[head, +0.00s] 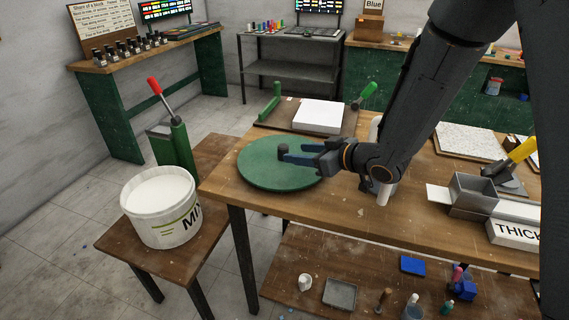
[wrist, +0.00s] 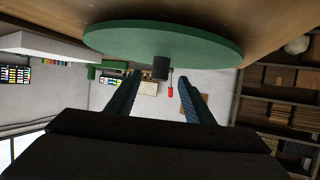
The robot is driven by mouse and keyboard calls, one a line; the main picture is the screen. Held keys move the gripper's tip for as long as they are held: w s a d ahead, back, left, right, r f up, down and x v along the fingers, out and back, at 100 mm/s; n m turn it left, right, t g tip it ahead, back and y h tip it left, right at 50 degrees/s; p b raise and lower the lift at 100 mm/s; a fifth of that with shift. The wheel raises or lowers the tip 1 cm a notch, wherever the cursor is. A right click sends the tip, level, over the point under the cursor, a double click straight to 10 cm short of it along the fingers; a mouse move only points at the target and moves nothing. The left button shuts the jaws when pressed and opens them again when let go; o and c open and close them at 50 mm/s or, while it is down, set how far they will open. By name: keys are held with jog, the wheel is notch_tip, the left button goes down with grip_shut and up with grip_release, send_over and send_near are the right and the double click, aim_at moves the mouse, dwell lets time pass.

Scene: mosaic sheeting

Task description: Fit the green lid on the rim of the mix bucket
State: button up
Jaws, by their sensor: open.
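The green lid (head: 262,168) is a flat round disc with a small dark knob (head: 283,149) on top. It lies on the wooden table near its left end. My gripper (head: 297,154) is low over the lid with its fingers pointing left, toward the knob. In the wrist view my open fingers (wrist: 158,95) stand to either side of the knob (wrist: 160,68), which looks just ahead of or between the tips; contact cannot be told. The green lid (wrist: 165,38) fills the top there. The white mix bucket (head: 160,205) stands upright and open on a low bench, filled with white.
The wooden table (head: 330,228) stands beside the lower bench (head: 118,246). A green tool with a red handle (head: 172,140) stands behind the bucket. A white block (head: 318,115) lies behind the lid, and a white cylinder (head: 384,192) stands near my wrist.

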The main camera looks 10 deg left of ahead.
aim_at(287, 151)
jog(key=p+x, duration=0.1)
jog(key=x, duration=0.3)
jog(key=p+x, duration=0.1)
jog(key=x, duration=0.1)
jog(key=shift+w+a+r+p, duration=0.1)
jog(key=shift+a+r+p, duration=0.05)
jog(key=shift+a+p, duration=0.2)
jog(key=shift+w+a+f, duration=0.25)
jog(key=shift+w+a, duration=0.05)
jog(key=shift+a, duration=0.05)
grip_shut()
